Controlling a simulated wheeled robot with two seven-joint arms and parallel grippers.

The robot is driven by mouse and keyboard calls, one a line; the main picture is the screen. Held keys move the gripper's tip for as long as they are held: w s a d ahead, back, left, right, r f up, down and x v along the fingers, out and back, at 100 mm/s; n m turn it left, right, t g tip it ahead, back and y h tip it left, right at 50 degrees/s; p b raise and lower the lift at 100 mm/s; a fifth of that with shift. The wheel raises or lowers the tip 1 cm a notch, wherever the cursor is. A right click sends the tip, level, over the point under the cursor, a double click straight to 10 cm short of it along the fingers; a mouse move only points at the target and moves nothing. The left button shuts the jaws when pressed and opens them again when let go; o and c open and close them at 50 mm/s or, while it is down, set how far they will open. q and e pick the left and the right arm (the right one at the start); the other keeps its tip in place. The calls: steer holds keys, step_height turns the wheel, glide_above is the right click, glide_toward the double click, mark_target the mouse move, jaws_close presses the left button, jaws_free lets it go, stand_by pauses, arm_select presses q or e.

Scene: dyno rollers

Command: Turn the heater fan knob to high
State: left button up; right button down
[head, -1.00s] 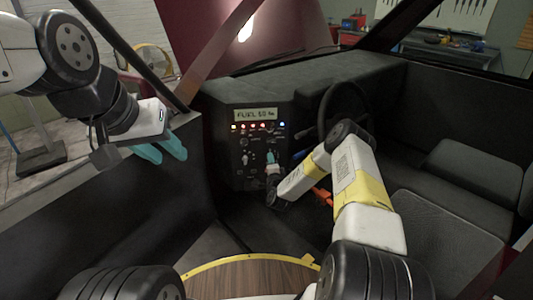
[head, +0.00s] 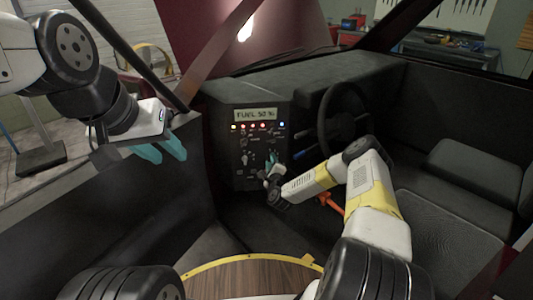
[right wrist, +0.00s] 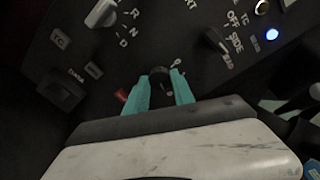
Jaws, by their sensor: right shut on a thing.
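The control panel (head: 240,160) stands left of the steering wheel. In the right wrist view, a round black knob (right wrist: 162,78) sits between the teal fingertips of my right gripper (right wrist: 160,92), which is shut on it. Small marks lie beside it, a red one at its left; its setting is not readable. I take it for the heater fan knob, but no name label is clear. In the head view, my right gripper (head: 272,162) is at the panel's lower right and hides the knob. My left gripper (head: 165,150) is open and empty, over the door sill at left.
In the right wrist view, a gear selector knob (right wrist: 102,14), a side switch (right wrist: 215,40) and a dark knob (right wrist: 60,95) are close by. The steering wheel (head: 342,100) is right of the panel, near my right arm. A round wooden top (head: 255,278) is in front.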

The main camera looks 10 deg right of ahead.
stand_by(0.3)
steer(key=c, duration=1.1)
jaws_free()
steer(key=shift+o, duration=0.2)
steer(key=s, duration=0.7)
steer(key=shift+s+d, duration=0.15)
steer(key=shift+s, duration=0.25)
steer(key=shift+r, duration=0.1)
